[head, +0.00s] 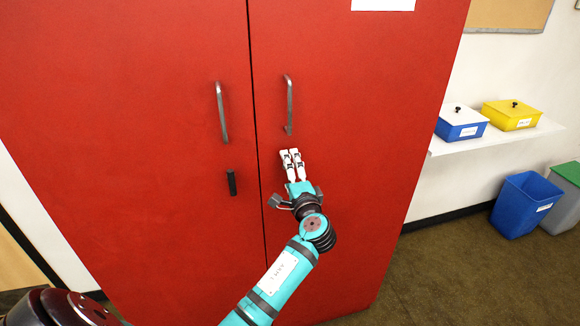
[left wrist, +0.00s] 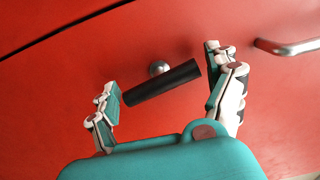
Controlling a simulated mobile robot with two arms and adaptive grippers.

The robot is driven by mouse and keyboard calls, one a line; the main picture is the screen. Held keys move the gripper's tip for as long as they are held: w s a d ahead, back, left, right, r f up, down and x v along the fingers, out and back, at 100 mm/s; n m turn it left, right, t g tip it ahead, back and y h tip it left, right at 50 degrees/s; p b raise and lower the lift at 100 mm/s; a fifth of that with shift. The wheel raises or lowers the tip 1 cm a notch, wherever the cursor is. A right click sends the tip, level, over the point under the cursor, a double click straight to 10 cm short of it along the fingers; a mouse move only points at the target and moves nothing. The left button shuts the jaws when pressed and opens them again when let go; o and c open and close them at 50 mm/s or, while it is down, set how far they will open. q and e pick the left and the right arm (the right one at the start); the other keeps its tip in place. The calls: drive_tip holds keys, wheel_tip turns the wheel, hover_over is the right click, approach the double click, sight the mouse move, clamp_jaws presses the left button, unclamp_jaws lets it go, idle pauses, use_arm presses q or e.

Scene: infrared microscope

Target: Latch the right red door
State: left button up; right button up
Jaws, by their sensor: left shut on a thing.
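The right red door (head: 350,110) stands closed beside the left red door (head: 130,130), with a thin seam between them. My left gripper (head: 291,152) is against the right door, below its metal handle (head: 288,105). In the left wrist view, the black latch bar (left wrist: 165,82) of the right door sits on a round metal pivot. The bar lies at a slant in that view. In the head view the gripper hides this latch. My right gripper is not in view.
The left door has a metal handle (head: 222,112) and a black upright latch (head: 231,183). To the right, a white shelf (head: 495,138) carries a blue box (head: 461,127) and a yellow box (head: 512,118). Bins (head: 525,205) stand on the floor below; the floor nearer is clear.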

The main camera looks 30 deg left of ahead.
use_arm(q)
drive_tip(key=shift+s+f+m+p, duration=0.1)
drive_tip(key=shift+f+m+p, duration=0.2)
drive_tip(key=shift+m+p, duration=0.55)
drive_tip(key=shift+m, duration=0.35)
drive_tip(key=o, duration=0.8)
drive_tip(key=shift+f, duration=0.1)
drive_tip(key=shift+o, duration=0.6)
drive_tip(key=shift+a, duration=0.1)
drive_tip(key=v, duration=1.2)
